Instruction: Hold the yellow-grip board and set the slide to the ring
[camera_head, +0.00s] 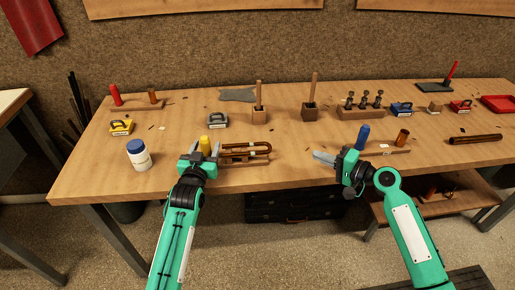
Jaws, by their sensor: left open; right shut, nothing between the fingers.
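The yellow-grip board lies near the front edge of the bench, with its upright yellow grip (205,145) at its left end. A brass slide (262,148) with a U-shaped bend lies along this board, its bend to the right. A pale band shows on the slide; I cannot tell whether it is the ring. My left gripper (199,157) is open at the yellow grip, and its fingers partly hide the board's left end. I cannot tell whether they touch the grip. My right gripper (324,157) is shut and empty, right of the slide and apart from it.
A board with a blue grip (363,135) and a brown peg (402,137) lies just right of my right gripper. A white jar with a blue lid (139,154) stands left of my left gripper. Wooden blocks with upright sticks (259,112) stand behind.

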